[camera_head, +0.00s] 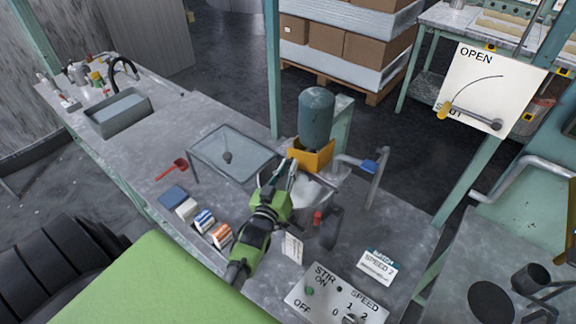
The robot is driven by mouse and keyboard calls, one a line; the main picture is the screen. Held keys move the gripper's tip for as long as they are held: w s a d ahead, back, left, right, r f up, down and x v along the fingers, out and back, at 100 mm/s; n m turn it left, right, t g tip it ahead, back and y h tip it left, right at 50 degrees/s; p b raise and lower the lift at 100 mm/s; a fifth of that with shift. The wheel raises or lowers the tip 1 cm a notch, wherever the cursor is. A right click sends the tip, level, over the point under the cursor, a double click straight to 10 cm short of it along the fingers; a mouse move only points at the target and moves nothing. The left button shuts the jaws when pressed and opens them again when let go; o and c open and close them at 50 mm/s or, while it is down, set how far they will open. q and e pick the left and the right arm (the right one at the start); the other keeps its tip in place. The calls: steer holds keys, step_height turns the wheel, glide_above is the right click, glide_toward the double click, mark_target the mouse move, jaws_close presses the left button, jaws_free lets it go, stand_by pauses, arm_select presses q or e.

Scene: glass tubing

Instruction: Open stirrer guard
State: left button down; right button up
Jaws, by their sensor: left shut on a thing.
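The stirrer stands at the middle of the bench, with a dark teal motor (317,112) above an orange bracket (312,157). A pale, rounded guard or bowl (312,190) sits below the bracket; I cannot tell clearly where guard and vessel divide. My left gripper (284,175) reaches up from the lower left to the left side of this pale part. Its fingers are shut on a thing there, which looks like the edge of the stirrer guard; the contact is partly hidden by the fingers. My right gripper is not in view.
A pipe with a blue handle (369,166) is close on the right. Small boxes (203,220) lie left of my arm. A STIR/SPEED control panel (333,300) is at the front, and a sink (120,118) farther left.

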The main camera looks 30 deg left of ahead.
arm_select(q)
steer(key=shift+s+d+r+n+y, duration=0.1)
steer(key=shift+s+d+n+y, duration=0.15)
steer(key=shift+y, duration=0.25)
steer(key=shift+w+a, duration=0.1)
steer(key=c, duration=2)
jaws_free()
steer(key=shift+s, duration=0.35)
steer(key=v, duration=0.7)
steer(key=shift+w, duration=0.1)
